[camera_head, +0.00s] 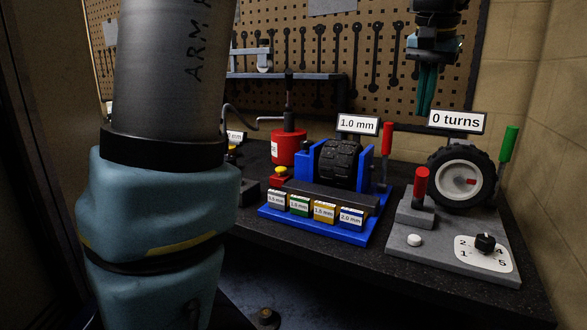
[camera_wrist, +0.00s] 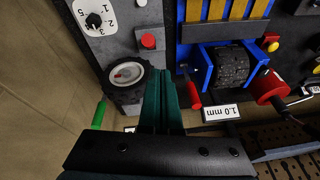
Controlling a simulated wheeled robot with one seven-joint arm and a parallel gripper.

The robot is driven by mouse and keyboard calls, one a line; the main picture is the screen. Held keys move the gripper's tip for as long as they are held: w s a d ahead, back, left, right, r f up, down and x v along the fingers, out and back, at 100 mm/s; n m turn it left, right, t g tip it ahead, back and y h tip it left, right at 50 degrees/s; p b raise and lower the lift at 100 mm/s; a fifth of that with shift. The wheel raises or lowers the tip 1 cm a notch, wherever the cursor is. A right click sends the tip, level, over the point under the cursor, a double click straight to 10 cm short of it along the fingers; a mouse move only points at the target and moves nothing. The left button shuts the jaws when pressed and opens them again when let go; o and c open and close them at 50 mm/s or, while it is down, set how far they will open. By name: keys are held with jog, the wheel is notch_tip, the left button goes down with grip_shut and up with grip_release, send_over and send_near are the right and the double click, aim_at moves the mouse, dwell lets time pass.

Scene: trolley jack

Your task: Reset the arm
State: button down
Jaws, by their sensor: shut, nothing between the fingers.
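My gripper (camera_head: 427,90) hangs at the upper right in the head view, in front of the pegboard and above the bench. Its teal fingers are together with nothing between them. In the wrist view the fingers (camera_wrist: 163,100) point down over the bench, between the grey wheel station and the blue tyre station. They appear apart from both. My arm's large grey and teal links fill the left of the head view and hide part of the bench.
The grey station (camera_head: 405,245) has a wheel (camera_head: 462,178), a red handle (camera_head: 421,187), a green handle (camera_head: 509,143), a dial (camera_head: 485,243) and a "0 turns" sign (camera_head: 457,121). Left of it are the blue station (camera_head: 362,235), a "1.0 mm" sign (camera_head: 358,125) and a red canister (camera_head: 287,148).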

jog(key=w+a+f+n+g, duration=0.1)
jog(key=a+f+n, duration=0.3)
jog(key=a+f, duration=1.75)
jog(key=s+a+f+n, duration=0.1)
jog(key=s+a+f, duration=0.1)
jog(key=a, duration=0.3)
jog(key=s+a+f+n+y, duration=0.1)
jog(key=s+a+f, duration=0.2)
jog(key=s+a, duration=0.1)
jog(key=shift+s+a+f+n+g, duration=0.2)
jog(key=shift+s+a+n+g, duration=0.1)
jog(key=shift+s+a+g, duration=0.15)
jog(key=shift+w, duration=0.15)
dwell(0.7)
